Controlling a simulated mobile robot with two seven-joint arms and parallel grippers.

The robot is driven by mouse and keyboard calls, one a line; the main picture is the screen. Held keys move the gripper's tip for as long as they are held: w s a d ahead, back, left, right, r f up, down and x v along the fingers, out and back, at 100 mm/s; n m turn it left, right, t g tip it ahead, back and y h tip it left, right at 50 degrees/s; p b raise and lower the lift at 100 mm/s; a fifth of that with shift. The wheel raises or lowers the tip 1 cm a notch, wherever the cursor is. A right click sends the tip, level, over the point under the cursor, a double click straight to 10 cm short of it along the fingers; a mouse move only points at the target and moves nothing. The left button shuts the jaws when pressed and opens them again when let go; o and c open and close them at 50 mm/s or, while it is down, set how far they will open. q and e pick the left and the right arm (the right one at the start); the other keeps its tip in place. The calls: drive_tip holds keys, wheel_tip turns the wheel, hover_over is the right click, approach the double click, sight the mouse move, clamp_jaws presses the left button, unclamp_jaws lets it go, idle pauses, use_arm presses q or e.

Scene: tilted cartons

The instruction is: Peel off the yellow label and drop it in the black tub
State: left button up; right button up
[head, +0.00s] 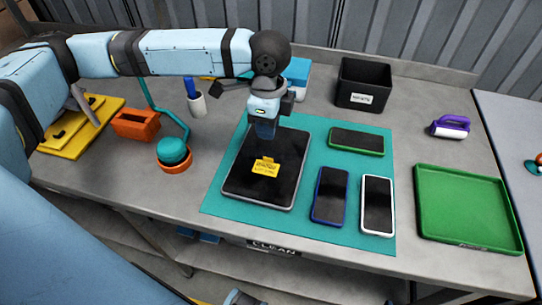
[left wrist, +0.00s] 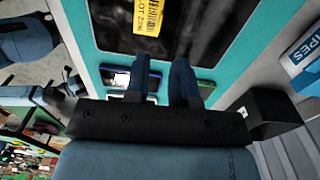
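The yellow label (head: 265,167) lies on the dark screen of a grey-edged tablet (head: 240,180), which rests on the teal mat. The label also shows at the top of the left wrist view (left wrist: 148,16), with a barcode and print. My left gripper (head: 265,130) is above the tablet's far edge, apart from the label. In the left wrist view its two fingers (left wrist: 160,84) are apart with nothing held between them. The black tub (head: 363,85) stands upright behind the mat, with a small white tag on its front. My right gripper is not in view.
Three phones, green (head: 357,141), blue (head: 330,195) and white (head: 377,205), lie on the mat (head: 300,228). A green tray (head: 465,208) and purple tool (head: 450,126) are to the right. An orange holder (head: 136,125) and white cup (head: 197,104) stand left.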

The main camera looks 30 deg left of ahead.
sight(268, 158)
use_arm(q)
wheel_tip(268, 158, down, 3)
drive_tip(key=b, duration=0.2)
drive_tip(key=shift+s+r+b, duration=0.1)
drive_tip(key=shift+b, duration=0.25)
wheel_tip(268, 158, down, 4)
drive_tip(key=b, duration=0.5)
drive_tip(key=shift+b, duration=0.3)
drive_tip(key=shift+d+f, duration=0.1)
drive_tip(key=shift+f, duration=1.2)
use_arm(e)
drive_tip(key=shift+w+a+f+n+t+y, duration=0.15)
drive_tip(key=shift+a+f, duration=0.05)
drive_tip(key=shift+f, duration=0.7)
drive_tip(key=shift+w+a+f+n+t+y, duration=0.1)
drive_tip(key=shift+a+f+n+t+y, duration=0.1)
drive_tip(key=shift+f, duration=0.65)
use_arm(q)
drive_tip(key=shift+c, duration=0.3)
clamp_jaws()
drive_tip(key=shift+r, duration=0.1)
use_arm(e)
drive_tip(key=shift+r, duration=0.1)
